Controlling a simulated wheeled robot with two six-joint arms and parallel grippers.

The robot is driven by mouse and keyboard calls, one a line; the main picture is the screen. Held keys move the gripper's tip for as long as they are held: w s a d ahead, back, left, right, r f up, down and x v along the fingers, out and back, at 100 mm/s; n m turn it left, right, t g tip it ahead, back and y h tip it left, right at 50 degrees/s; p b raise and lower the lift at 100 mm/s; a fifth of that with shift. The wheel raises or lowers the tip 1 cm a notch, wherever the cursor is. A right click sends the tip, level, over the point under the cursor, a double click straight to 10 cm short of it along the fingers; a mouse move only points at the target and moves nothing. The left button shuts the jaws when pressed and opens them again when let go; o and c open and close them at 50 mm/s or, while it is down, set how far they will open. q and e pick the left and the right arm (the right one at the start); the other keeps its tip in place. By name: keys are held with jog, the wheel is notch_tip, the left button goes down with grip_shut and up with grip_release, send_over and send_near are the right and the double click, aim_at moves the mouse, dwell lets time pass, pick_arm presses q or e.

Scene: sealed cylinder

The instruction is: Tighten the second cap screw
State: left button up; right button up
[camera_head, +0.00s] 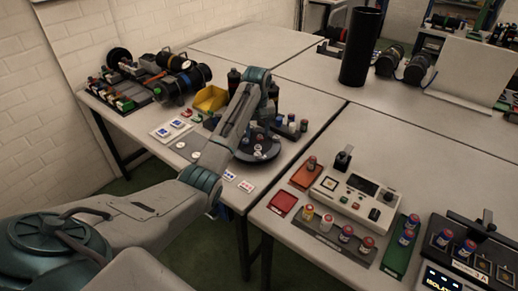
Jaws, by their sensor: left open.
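My left arm reaches in from the left and bends down at a teal wrist joint (258,76) over the far-left table. My left gripper (262,128) points down, open, above a round dark fixture (262,154). Small parts stand on this fixture, some with reddish and whitish tops. They are too small to tell which is the second cap screw, and my arm hides part of the fixture. I cannot tell whether the fingers touch anything. My right gripper is not in view.
Small capped bottles (292,125) stand right of the fixture. A yellow bin (210,99) and dark cylinders (178,82) lie behind left. A tall black tube (360,47) stands at the back.

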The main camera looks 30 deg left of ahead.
aim_at(257, 154)
pick_arm(q)
notch_tip(257, 154, down, 10)
jog(key=shift+r+p, duration=0.2)
jog(key=shift+p, duration=0.8)
jog(key=c, duration=1)
